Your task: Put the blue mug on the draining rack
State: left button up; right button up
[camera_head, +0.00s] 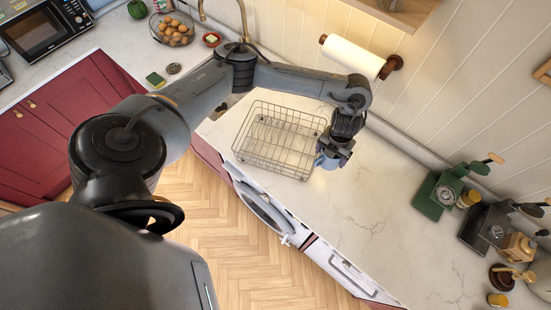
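The wire draining rack (279,140) stands on the pale counter and looks empty. The blue mug (327,163) is just beyond the rack's right side, small and partly covered by my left gripper (332,154). The gripper points down right at the mug, with its fingers against or around it. The fingertips are too small and hidden to tell whether they are closed on it. I cannot tell whether the mug rests on the counter or is slightly raised. My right gripper is out of view.
A paper towel roll (352,57) is on the wall behind the arm. A green coffee grinder (440,190) and other coffee gear stand at the right. A wire basket of brown round items (173,30) is at the back left. The counter right of the mug is clear.

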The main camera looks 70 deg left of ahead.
pick_arm(q)
jog(key=s+a+f+m+b, duration=0.1)
jog(key=s+a+f+b, duration=0.1)
jog(key=s+a+f, duration=0.8)
jog(key=shift+w+a+f+b, duration=0.3)
jog(key=shift+f+b, duration=0.4)
jog(key=shift+f, duration=0.55)
jog(key=shift+w+a+f+b, duration=0.25)
jog(key=shift+f+b, duration=0.5)
jog(key=shift+f, duration=0.55)
jog(key=shift+w+a+f+b, duration=0.25)
jog(key=shift+f+b, duration=0.45)
jog(key=shift+f, duration=1.3)
jog(key=shift+a+f, duration=0.1)
jog(key=shift+f, duration=0.05)
jog(key=shift+f, duration=0.1)
jog(key=o, duration=0.9)
jog(key=shift+f, duration=0.1)
jog(key=shift+c, duration=0.2)
jog(key=shift+o, duration=1.2)
